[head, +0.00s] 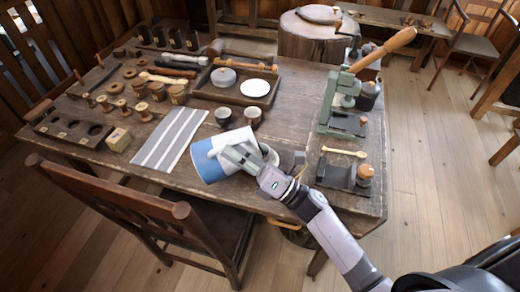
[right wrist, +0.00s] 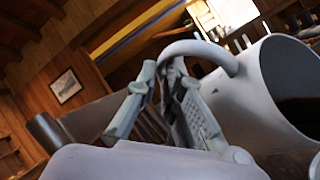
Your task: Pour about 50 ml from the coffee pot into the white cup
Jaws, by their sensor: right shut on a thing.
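The coffee pot (head: 207,164), white with a broad blue band, is over the table's front edge and looks tilted. My right gripper (head: 236,154) is shut on its handle; in the right wrist view the fingers (right wrist: 172,92) close around the curved handle, and the pot's round, dark opening is at the right (right wrist: 290,85). A pale curved piece (head: 270,155) shows just right of the gripper; I cannot tell whether it is the white cup or part of the pot. Two small cups (head: 223,117) (head: 254,117) stand behind the pot. No liquid stream is visible. My left gripper is out of view.
A striped cloth (head: 170,140) lies left of the pot. A wooden tray (head: 205,92) with round items is behind. Turned spools (head: 140,110) crowd the left. A green press (head: 343,90) with a wooden handle stands at the right. A chair (head: 120,205) is at the front.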

